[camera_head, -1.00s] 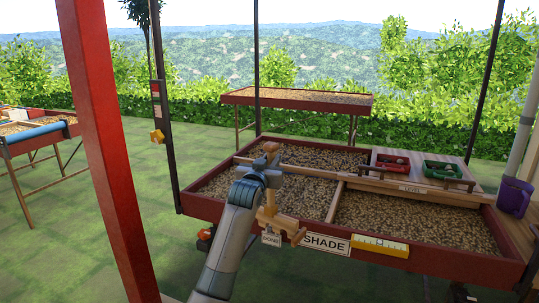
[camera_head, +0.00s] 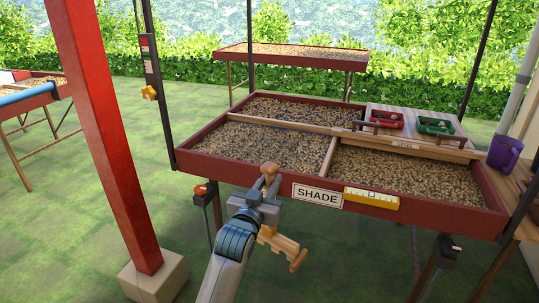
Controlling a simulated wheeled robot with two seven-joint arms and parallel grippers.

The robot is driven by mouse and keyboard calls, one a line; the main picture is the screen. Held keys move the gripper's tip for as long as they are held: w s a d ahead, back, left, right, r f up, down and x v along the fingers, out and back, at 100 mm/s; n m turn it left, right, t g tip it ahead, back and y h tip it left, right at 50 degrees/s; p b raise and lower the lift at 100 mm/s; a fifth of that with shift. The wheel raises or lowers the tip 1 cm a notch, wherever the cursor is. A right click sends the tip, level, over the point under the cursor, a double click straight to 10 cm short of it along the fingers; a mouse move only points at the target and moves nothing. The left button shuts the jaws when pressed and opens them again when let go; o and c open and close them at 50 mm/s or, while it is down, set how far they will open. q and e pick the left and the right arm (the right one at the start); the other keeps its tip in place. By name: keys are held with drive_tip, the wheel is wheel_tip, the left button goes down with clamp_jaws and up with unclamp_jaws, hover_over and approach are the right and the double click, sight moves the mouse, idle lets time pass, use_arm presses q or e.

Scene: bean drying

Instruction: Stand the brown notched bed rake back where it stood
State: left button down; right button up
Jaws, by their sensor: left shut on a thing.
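My left gripper (camera_head: 264,208) is shut on a brown wooden tool, which I take to be the notched bed rake (camera_head: 283,246). One rounded end of the rake shows above the gripper, and a wider, stepped wooden part shows below and to the right. The middle is hidden by the gripper, and notches are too small to make out. The rake is held in front of the red-framed drying bed (camera_head: 236,172), left of the SHADE sign (camera_head: 317,195). My right gripper is not in view.
Beans fill the bed's compartments. A wooden shelf (camera_head: 434,125) on the bed bears a red tray (camera_head: 385,121) and a green tray (camera_head: 436,126). A yellow level (camera_head: 371,198) is on the front rim. A purple mug (camera_head: 505,154) stands right; a red post (camera_head: 104,140) stands left.

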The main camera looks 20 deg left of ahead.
use_arm(q)
drive_tip(key=s+d+f, duration=0.1)
drive_tip(key=s, duration=0.8)
drive_tip(key=s+d+f, duration=0.1)
drive_tip(key=s, duration=0.8)
drive_tip(key=shift+d+f, duration=0.35)
drive_tip(key=shift+w+d, duration=0.1)
drive_tip(key=shift+w, duration=0.05)
